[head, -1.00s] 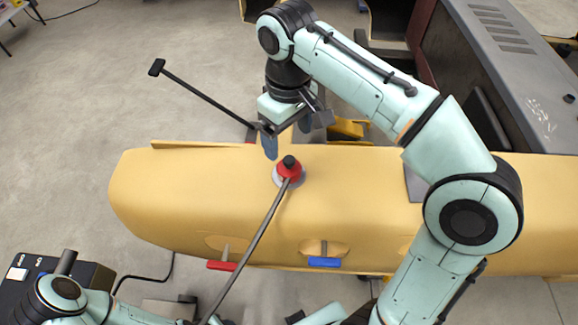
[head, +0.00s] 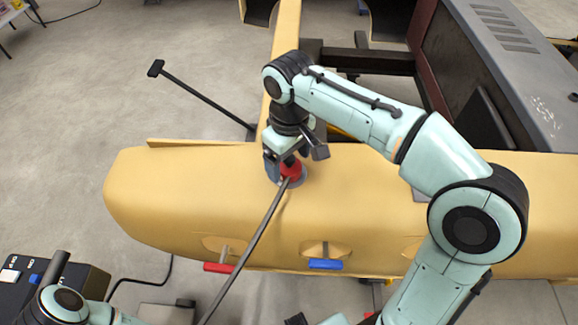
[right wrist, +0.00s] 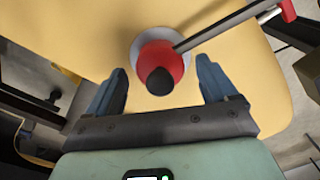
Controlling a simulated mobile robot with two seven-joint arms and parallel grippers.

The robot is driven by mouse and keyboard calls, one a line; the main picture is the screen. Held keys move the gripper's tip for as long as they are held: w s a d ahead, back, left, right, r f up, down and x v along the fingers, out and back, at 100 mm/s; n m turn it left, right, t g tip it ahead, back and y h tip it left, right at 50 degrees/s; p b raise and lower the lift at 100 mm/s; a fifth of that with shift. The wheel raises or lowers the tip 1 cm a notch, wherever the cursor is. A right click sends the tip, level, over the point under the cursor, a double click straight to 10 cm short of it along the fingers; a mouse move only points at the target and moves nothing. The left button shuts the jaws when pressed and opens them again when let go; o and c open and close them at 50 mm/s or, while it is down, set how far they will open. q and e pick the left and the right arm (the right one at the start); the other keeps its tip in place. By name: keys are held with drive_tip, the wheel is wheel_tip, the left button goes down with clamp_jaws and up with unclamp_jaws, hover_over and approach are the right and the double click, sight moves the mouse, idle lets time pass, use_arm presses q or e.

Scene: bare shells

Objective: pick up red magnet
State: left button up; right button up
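The red magnet (head: 291,170) is a round red body with a black knob on top and a pale disc under it. It sits on the yellow shell (head: 180,190), and it also shows in the right wrist view (right wrist: 176,58). My right gripper (head: 284,167) is over it in the head view and partly hides it. In the right wrist view my right gripper (right wrist: 162,70) is open, with one blue finger on each side of the magnet and a gap on both sides. My left gripper does not show; only part of its arm is at the bottom left.
A grey rod (head: 245,250) runs from beside the magnet to the bottom edge. A red handle (head: 218,267) and a blue handle (head: 325,264) stick out at the shell's near edge. A black bar (head: 205,97) stands behind. A grey machine (head: 510,70) is at the right.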

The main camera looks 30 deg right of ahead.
drive_tip(key=c, duration=1.3)
drive_tip(key=shift+o, duration=0.2)
drive_tip(key=shift+r, duration=0.15)
